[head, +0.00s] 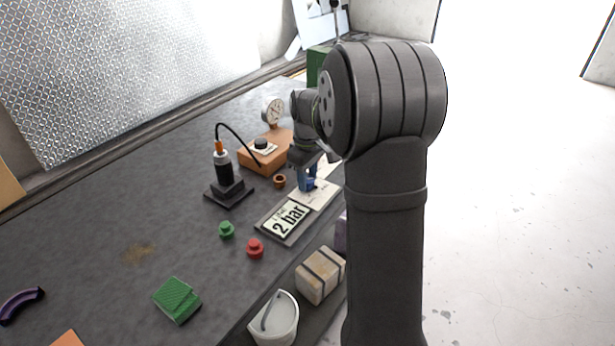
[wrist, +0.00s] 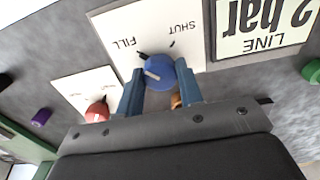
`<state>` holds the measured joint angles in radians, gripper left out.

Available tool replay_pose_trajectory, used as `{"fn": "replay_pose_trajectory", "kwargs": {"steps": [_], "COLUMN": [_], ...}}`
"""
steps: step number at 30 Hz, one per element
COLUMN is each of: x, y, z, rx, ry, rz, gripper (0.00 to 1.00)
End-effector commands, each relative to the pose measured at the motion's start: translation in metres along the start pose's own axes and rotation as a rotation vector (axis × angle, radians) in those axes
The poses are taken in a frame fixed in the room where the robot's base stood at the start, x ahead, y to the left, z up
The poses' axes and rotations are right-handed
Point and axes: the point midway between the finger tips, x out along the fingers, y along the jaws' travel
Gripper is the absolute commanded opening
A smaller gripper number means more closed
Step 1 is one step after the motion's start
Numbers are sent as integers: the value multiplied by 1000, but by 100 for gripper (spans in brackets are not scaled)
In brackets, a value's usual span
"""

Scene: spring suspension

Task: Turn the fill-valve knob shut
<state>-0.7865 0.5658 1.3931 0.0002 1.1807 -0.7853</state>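The blue fill-valve knob (wrist: 160,72) sits on a white plate (wrist: 120,35) marked FILL and SHUT, which appears upside down in the wrist view. A pale line on the knob points left, below the black mark by FILL and away from the SHUT mark. My gripper (wrist: 160,72) has its two blue fingers one on each side of the knob. They look apart from it by a small gap; contact is hard to tell. In the head view my gripper (head: 307,182) is low over the white plate, and its own parts hide most of the knob.
A "LINE 2 bar" display (head: 286,219) lies beside the plate. A red knob (wrist: 97,112) on another white plate is close to the fingers. An orange block (head: 262,157), a gauge (head: 273,110) and a black stand (head: 229,190) are behind. Green (head: 227,230) and red (head: 255,249) buttons are in front.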

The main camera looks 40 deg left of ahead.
Motion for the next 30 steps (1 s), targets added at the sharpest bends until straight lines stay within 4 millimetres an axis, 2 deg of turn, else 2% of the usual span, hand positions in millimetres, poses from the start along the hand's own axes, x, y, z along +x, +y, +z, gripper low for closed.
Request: {"fn": "replay_pose_trajectory", "kwargs": {"steps": [8, 14, 30], "x": [0, 0, 0], "y": [0, 0, 0], "z": [0, 0, 0], "rx": [18, 99, 574], "ry": [0, -1, -2], "rz": [0, -1, 0], "gripper": [11, 11, 11]}}
